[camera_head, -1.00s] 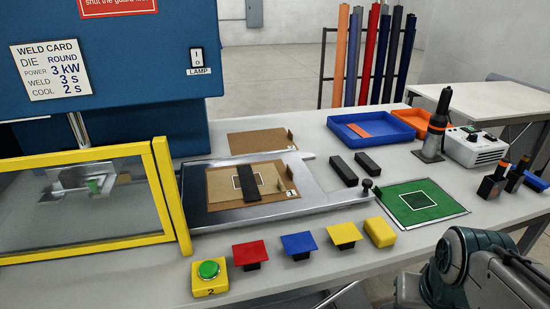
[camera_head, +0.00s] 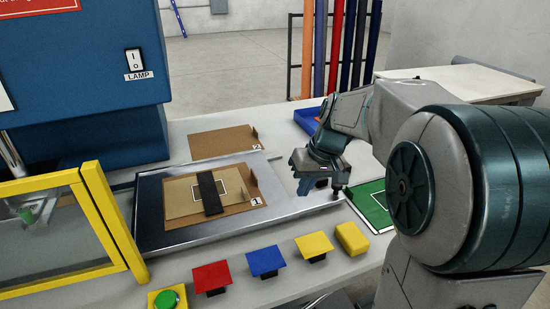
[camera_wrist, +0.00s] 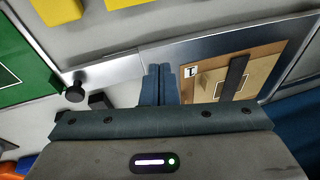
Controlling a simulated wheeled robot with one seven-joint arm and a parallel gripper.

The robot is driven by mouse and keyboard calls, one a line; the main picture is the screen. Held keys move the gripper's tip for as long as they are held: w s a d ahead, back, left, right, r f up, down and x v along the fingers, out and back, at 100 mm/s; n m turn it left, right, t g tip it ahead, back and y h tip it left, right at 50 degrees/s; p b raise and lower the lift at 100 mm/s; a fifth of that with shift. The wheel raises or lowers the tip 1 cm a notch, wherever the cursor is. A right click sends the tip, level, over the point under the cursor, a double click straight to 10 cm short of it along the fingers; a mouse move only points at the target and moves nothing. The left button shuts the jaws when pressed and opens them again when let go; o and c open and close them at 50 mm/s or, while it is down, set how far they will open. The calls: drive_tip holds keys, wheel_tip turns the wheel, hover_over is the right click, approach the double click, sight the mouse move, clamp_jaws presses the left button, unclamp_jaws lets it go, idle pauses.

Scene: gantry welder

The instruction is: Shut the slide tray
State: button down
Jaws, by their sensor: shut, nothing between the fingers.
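The slide tray (camera_head: 155,230) is a flat metal tray out on the table beside the yellow-framed guard. It carries a tan board marked 1 (camera_head: 180,204) with a black bar (camera_head: 209,192) across it. A dark knob (camera_head: 339,193) stands at the tray's right end; it also shows in the wrist view (camera_wrist: 75,91). My gripper (camera_head: 308,187) is shut and empty above the tray's right end, left of the knob. In the wrist view the blue fingers (camera_wrist: 160,70) are together, between the knob and the board. Whether they touch anything, I cannot tell.
The yellow-framed guard (camera_head: 112,220) stands at the left. A second board marked 2 (camera_head: 222,143) lies behind the tray. A green mat (camera_head: 374,207) lies right.

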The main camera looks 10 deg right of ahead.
drive_tip(key=w+d+f+n+y, duration=0.1)
drive_tip(key=w+d, duration=0.2)
drive_tip(key=w, duration=0.3)
drive_tip(key=w+d+f+t+y+p, duration=0.1)
drive_tip(key=w+d+f+y, duration=0.15)
drive_tip(key=w, duration=0.35)
drive_tip(key=w+d+f+n+y, duration=0.1)
drive_tip(key=w+d, duration=0.3)
drive_tip(key=w, duration=0.2)
drive_tip(key=shift+h, duration=0.25)
drive_tip(key=x, duration=0.3)
drive_tip(key=p+x, duration=0.1)
drive_tip(key=x, duration=0.2)
drive_tip(key=p+x, duration=0.1)
drive_tip(key=x, duration=0.2)
drive_tip(key=shift+w+a, duration=0.4)
drive_tip(key=a, duration=0.1)
drive_tip(key=a+p, duration=0.1)
drive_tip(key=a, duration=0.1)
drive_tip(key=shift+s+a+r, duration=0.1)
drive_tip(key=shift+s, duration=0.25)
drive_tip(key=shift+a, duration=0.3)
